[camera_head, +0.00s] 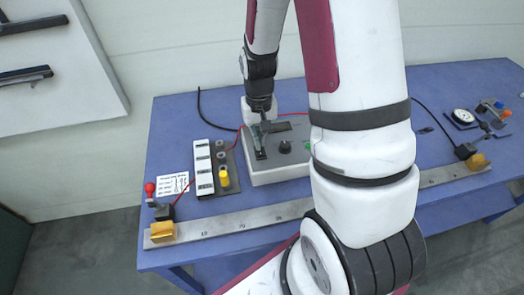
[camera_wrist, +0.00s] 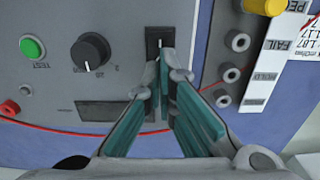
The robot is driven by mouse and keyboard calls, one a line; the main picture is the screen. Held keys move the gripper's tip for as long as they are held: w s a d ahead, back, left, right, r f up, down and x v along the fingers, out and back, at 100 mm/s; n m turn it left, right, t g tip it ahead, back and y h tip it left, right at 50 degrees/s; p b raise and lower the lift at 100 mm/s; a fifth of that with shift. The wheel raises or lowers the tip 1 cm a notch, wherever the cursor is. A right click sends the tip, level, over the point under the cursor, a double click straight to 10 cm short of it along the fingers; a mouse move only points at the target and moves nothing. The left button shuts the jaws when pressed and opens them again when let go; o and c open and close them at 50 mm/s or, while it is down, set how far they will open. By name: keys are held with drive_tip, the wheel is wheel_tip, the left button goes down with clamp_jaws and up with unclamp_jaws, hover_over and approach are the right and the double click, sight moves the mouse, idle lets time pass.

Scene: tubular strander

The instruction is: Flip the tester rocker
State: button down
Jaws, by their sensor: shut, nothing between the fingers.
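The grey tester box (camera_head: 285,173) stands on the blue table. Its black rocker (camera_wrist: 154,36) sits at the top of the panel in the wrist view, beside a round black knob (camera_wrist: 91,51) and a green button (camera_wrist: 32,47). My gripper (camera_wrist: 164,62) is shut and empty, its fingertips together right at the lower part of the rocker. The fingertips partly cover the rocker, and I cannot tell whether they touch it or which way it is tipped. In the head view my gripper (camera_head: 261,138) is over the left part of the box.
A white labelled strip (camera_head: 203,168) and a yellow knob (camera_head: 224,178) stand left of the box. A metal ruled bar (camera_head: 245,219) with yellow blocks (camera_head: 162,231) runs along the front. A gauge (camera_head: 462,116) lies at the right.

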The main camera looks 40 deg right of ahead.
drive_tip(key=shift+r+p, duration=0.95)
drive_tip(key=shift+r, duration=1.55)
drive_tip(key=s+a+r+n+t+b, duration=0.1)
drive_tip(key=a+r, duration=0.2)
drive_tip(key=r, duration=0.4)
drive_tip(key=s+a+r+n+t, duration=0.1)
drive_tip(key=s+a+r+t, duration=0.15)
drive_tip(key=r, duration=0.55)
drive_tip(key=s+a+r+n+t, duration=0.1)
drive_tip(key=s+a+r, duration=0.1)
drive_tip(key=s+r, duration=0.2)
drive_tip(key=s+a+r+n+t+b, duration=0.1)
drive_tip(key=s+a+r, duration=0.2)
drive_tip(key=s+r, duration=0.2)
drive_tip(key=shift+s+a+n, duration=0.3)
drive_tip(key=shift+s, duration=0.75)
drive_tip(key=shift+d, duration=0.1)
